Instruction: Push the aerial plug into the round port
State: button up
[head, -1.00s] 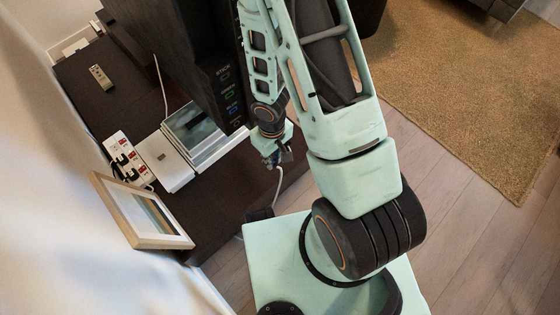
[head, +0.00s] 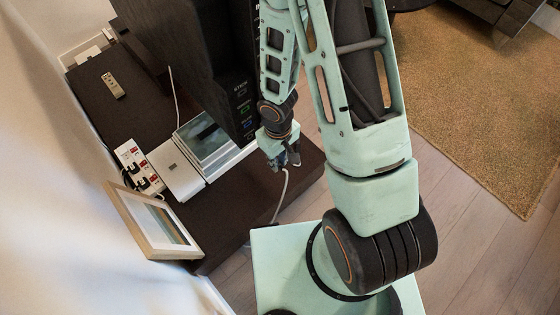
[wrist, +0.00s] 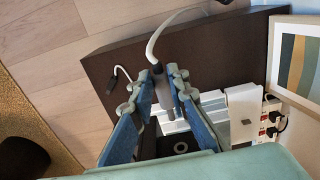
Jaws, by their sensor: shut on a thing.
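My gripper (wrist: 164,78) is shut on the aerial plug (wrist: 163,92), a grey cylinder with a white cable leaving its far end. In the wrist view, a small grey ring that looks like the round port (wrist: 181,147) sits on a dark surface below the fingers; the plug is apart from it. In the head view my gripper (head: 287,160) is beside the lower edge of the black device (head: 205,60), above the dark table. The plug is too small to make out clearly there, and the port's face is hidden.
The dark table (head: 215,225) holds a framed picture (head: 155,222), a power strip (head: 138,165), a white box (head: 172,172), a glossy panel (head: 208,145) and a remote (head: 113,85). Another thin cable end (wrist: 113,90) shows in the wrist view. Wood floor lies right.

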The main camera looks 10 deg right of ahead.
jog(key=shift+w+a+p, duration=0.35)
jog(key=shift+w+a, duration=0.35)
jog(key=shift+w, duration=0.35)
jog(key=shift+w+a+p, duration=0.35)
jog(key=shift+w+a, duration=0.35)
jog(key=shift+w, duration=0.3)
jog(key=shift+b, duration=0.4)
jog(key=shift+w+a, duration=0.4)
jog(key=shift+w, duration=0.15)
dwell(0.4)
jog(key=shift+w+a, duration=0.15)
jog(key=shift+w, duration=0.15)
jog(key=shift+w+a, duration=0.35)
jog(key=shift+w, duration=0.15)
jog(key=o, duration=1)
